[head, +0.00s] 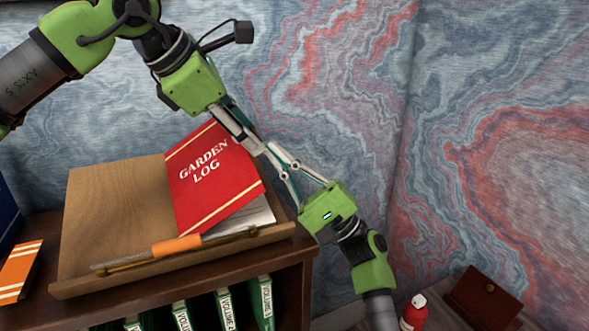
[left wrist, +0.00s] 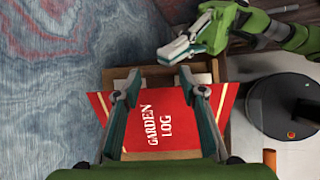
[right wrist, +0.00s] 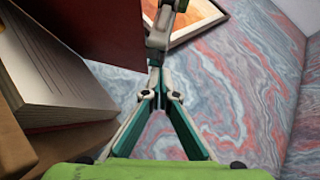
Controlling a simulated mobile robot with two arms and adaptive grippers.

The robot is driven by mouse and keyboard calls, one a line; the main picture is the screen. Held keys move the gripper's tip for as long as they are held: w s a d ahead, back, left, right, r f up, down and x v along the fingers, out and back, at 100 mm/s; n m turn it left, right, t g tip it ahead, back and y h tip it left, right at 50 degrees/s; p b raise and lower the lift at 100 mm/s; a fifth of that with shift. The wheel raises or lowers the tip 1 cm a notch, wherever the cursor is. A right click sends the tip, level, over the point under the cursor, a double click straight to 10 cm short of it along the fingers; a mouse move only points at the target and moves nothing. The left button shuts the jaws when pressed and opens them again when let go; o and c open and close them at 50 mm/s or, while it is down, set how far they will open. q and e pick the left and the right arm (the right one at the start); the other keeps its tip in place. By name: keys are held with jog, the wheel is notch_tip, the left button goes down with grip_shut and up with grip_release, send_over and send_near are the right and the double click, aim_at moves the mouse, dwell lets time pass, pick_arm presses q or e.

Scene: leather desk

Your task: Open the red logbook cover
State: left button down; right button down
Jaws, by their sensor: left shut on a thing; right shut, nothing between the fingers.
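The red logbook (head: 212,178), lettered "GARDEN LOG", lies on a sloped wooden stand (head: 110,210). Its cover is partly raised, with white pages (head: 250,218) showing below it. In the right wrist view the raised cover (right wrist: 90,30) hangs over the page block (right wrist: 50,75). My left gripper (head: 252,145) is at the cover's upper right edge. In the left wrist view the cover (left wrist: 155,125) lies between its fingers (left wrist: 158,80), and it is shut on the cover. My right gripper (head: 272,150) is shut and empty, its tips beside the left fingertips; it shows in the right wrist view (right wrist: 160,92).
An orange-gripped pen (head: 175,244) lies along the stand's front ledge. Green volumes (head: 225,308) stand on a shelf below. An orange book (head: 18,270) is at the left. A red bottle (head: 413,313) and a brown case (head: 484,297) are at lower right.

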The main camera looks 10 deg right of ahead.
jog(key=shift+s+a+r, duration=0.35)
jog(key=shift+a+r, duration=0.1)
jog(key=shift+r, duration=0.05)
pick_arm(q)
jog(key=shift+w, duration=0.1)
jog(key=shift+d+f, duration=0.1)
jog(key=shift+f, duration=0.05)
jog(key=c, duration=1.4)
grip_release()
jog(key=shift+o, duration=0.2)
pick_arm(e)
jog(key=shift+s+a+r+n+g, duration=0.25)
jog(key=shift+s+a+r, duration=0.05)
jog(key=shift+r, duration=0.15)
jog(key=shift+s+a+r+n+g, duration=0.25)
jog(key=shift+a+r, duration=0.05)
jog(key=shift+r, duration=0.15)
jog(key=shift+w+f, duration=0.1)
